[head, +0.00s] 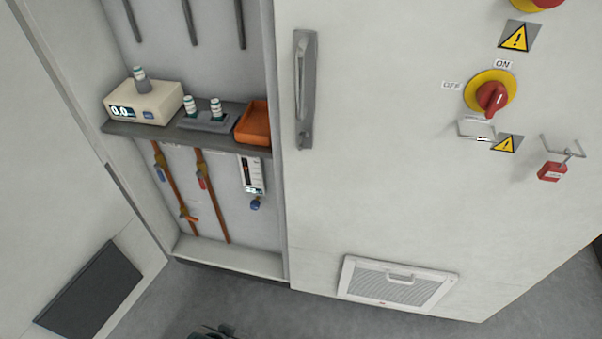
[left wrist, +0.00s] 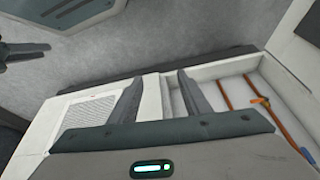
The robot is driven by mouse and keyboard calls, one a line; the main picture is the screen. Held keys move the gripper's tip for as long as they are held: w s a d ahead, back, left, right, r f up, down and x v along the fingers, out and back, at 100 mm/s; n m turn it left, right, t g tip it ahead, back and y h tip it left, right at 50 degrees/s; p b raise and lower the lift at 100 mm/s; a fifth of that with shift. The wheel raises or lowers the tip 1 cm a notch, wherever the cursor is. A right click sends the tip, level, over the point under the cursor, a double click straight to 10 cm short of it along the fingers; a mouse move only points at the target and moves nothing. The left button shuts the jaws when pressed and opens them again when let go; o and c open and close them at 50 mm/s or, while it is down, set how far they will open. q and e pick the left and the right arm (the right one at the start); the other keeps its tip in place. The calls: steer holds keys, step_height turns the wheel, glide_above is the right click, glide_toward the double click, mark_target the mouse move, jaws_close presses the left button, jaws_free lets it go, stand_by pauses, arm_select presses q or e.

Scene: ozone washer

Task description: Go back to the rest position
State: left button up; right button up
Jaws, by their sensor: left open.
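My left gripper (left wrist: 159,80) shows in the left wrist view with its two grey fingers wide apart. Nothing is between them. It points toward the lower part of the white cabinet (left wrist: 150,100), which appears upside down in that view. In the head view only a small dark piece of my own body shows at the bottom edge, and I cannot tell which part it is.
The open bay has a shelf (head: 160,137) with a meter (head: 145,102), capped vials (head: 190,104) and an orange tray (head: 253,123). Brown pipes (head: 213,205) run below. The closed door has a handle (head: 305,90), red switch (head: 491,97), red padlock (head: 551,171) and vent (head: 393,284). Floor in front looks clear.

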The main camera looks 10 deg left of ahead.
arm_select(q)
steer(key=s+d+f+t, duration=0.1)
steer(key=s+f, duration=0.1)
steer(key=f, duration=1)
steer(key=s+d+f+h, duration=0.1)
steer(key=s+f, duration=0.2)
steer(key=f, duration=0.9)
steer(key=shift+s+d+f+m+t, duration=0.2)
steer(key=shift+d+f+m+t, duration=0.1)
steer(key=shift+f+t, duration=0.1)
